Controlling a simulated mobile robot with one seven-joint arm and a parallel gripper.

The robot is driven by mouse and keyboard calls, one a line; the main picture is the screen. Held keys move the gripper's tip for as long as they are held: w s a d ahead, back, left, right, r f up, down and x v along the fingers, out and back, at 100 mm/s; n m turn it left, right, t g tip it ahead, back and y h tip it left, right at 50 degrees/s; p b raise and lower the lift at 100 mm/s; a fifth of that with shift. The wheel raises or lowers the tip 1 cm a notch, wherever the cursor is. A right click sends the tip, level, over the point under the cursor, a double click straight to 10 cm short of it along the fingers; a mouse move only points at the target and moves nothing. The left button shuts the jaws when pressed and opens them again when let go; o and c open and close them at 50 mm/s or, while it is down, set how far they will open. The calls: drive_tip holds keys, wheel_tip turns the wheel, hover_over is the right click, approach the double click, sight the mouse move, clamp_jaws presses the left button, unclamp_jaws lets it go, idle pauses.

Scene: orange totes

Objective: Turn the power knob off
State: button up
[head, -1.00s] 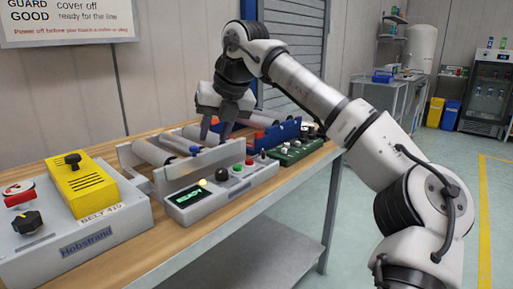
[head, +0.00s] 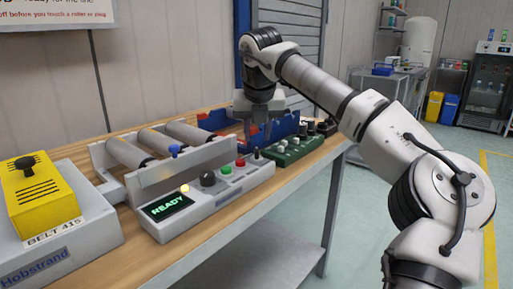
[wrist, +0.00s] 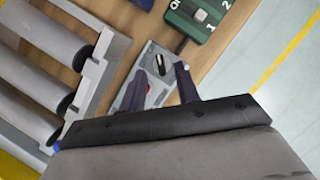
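A grey control box (head: 218,203) stands at the table's front edge, with a lit green READY display (head: 167,206). Along its top are a larger black knob (head: 207,179), a green button (head: 225,169), a red button (head: 240,162) and a small black knob (head: 257,154) at the right end. No power label is legible. My gripper (head: 258,134) points down above this right end. In the wrist view its fingers (wrist: 160,68) are open and apart, with the small black knob (wrist: 159,64) between or below them; contact cannot be told. The red button (wrist: 147,88) is partly hidden by a finger.
Rollers in a grey frame (head: 165,175) stand behind the box. A green box with switches (head: 290,155) sits close to its right. A yellow cover (head: 40,195) on a grey housing is at left. A blue part (head: 285,124) stands behind my gripper.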

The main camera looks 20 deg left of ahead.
sight(256, 148)
drive_tip(key=shift+x, duration=2.35)
drive_tip(key=shift+r, duration=0.1)
clamp_jaws()
